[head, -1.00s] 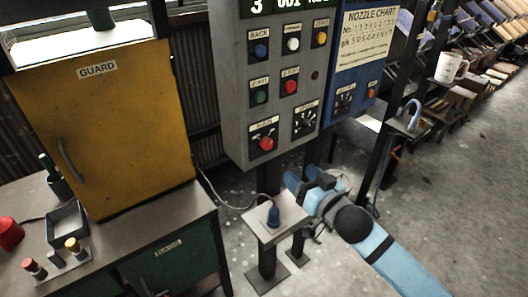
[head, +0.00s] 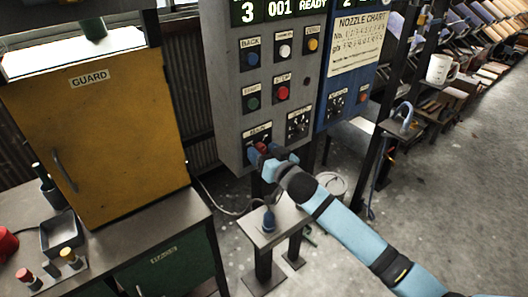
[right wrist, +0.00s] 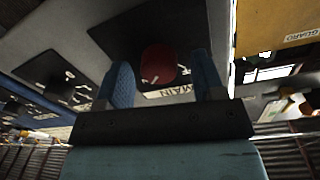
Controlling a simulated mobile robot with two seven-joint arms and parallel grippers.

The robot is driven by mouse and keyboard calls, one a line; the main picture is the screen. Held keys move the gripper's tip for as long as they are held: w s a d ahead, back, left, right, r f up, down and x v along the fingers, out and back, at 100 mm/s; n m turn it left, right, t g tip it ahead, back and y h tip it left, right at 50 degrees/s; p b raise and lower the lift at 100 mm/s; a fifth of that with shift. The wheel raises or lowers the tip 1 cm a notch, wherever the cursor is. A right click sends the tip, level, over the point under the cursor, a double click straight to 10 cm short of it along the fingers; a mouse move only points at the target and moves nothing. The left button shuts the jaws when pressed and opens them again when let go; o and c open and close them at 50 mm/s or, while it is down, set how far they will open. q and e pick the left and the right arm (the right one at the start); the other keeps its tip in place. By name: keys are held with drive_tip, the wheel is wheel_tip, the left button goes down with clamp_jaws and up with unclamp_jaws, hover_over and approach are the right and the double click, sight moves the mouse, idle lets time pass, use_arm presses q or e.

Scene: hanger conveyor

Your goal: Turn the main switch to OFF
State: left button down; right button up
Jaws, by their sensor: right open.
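The main switch is a red round knob (head: 261,147) low on the grey control panel (head: 228,148), on a black plate marked MAIN. My right gripper (head: 268,157) is at the knob, with its blue fingers partly covering the knob and its plate in the head view. In the right wrist view the red knob (right wrist: 160,66) lies between the two open fingers of the gripper (right wrist: 163,80), with a gap on each side. The knob's pointer and the OFF mark cannot be read clearly. My left gripper is not in view.
Above the knob are several push buttons, with a selector dial (head: 298,123) to its right. A blue panel (head: 335,90) stands beside the grey one. A small stand (head: 285,222) is below my right arm. A yellow guard door (head: 110,150) is at left.

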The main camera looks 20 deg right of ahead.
drive_tip(key=shift+c, duration=0.4)
drive_tip(key=c, duration=0.9)
drive_tip(key=shift+o, duration=0.2)
